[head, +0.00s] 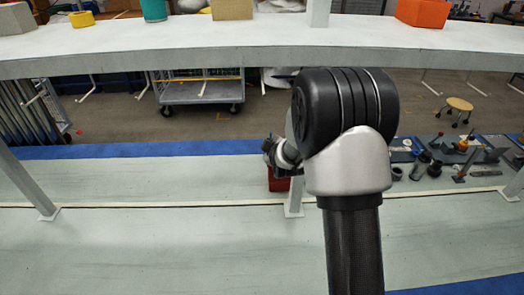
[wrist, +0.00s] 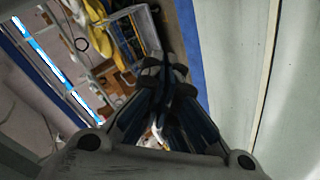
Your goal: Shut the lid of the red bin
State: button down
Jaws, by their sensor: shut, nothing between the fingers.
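A small red object (head: 279,183), possibly the red bin, shows on the pale table just left of my arm. It is mostly hidden by the arm and a shelf post, and no lid can be made out. In the wrist view my gripper (wrist: 166,72) is shut and empty, its dark fingertips together. It points past the blue table edge toward the floor and background clutter. No red bin shows in the wrist view. In the head view the fingers cannot be told apart behind my arm.
A raised pale shelf (head: 160,45) crosses above the table (head: 130,240), on slanted posts. Tools lie at the right. The table's left is clear.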

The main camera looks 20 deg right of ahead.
jog(key=s+d+f+n+t+h, duration=0.1)
jog(key=d+f+n+t, duration=0.15)
jog(key=f, duration=1.05)
jog(key=s+d+f+n+t+h, duration=0.15)
jog(key=d+f+n, duration=0.25)
jog(key=f, duration=0.9)
jog(key=r+b+x, duration=0.1)
jog(key=b+x, duration=0.4)
jog(key=x, duration=0.8)
jog(key=shift+w+f+b, duration=0.2)
jog(key=shift+w+b, duration=0.15)
jog(key=shift+w, duration=0.1)
jog(key=shift+m+y, duration=0.25)
jog(key=shift+w+d+r+g+p, duration=0.15)
jog(key=shift+w+r+g+p, duration=0.1)
jog(key=shift+w+g+p, duration=0.4)
jog(key=shift+t, duration=0.25)
